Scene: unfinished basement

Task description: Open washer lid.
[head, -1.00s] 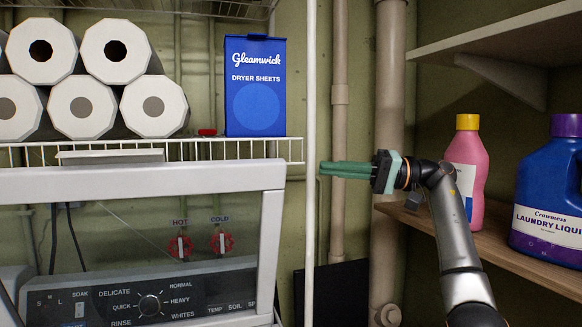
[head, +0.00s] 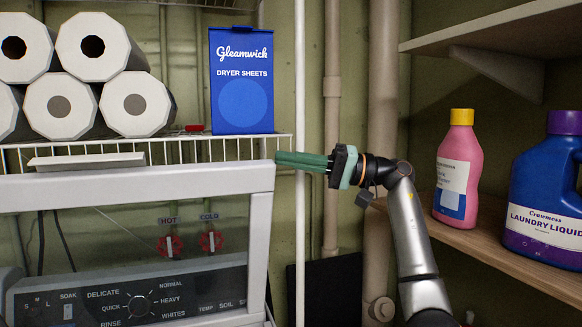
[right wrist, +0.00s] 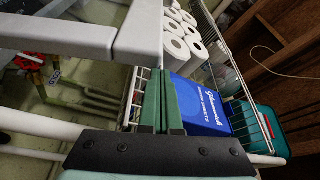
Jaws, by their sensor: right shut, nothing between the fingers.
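The washer lid (head: 160,184), a white frame around a clear panel, stands raised and tilted up in the head view. The control panel (head: 130,290) shows through its clear part. A flat light grip (head: 85,161) runs along its top edge. My right gripper (head: 278,158), with green fingers, is shut and empty at the lid's upper right corner. I cannot tell whether it touches the lid. In the right wrist view, the shut fingers (right wrist: 160,72) point past the lid's white corner (right wrist: 138,38), which lies just to their left. My left gripper is not in view.
A wire shelf (head: 215,150) behind the lid holds paper rolls (head: 100,50) and a blue dryer sheets box (head: 241,85). A white post (head: 300,220) stands just right of the lid. A wooden shelf at right holds a pink bottle (head: 458,170) and a blue laundry jug (head: 545,190).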

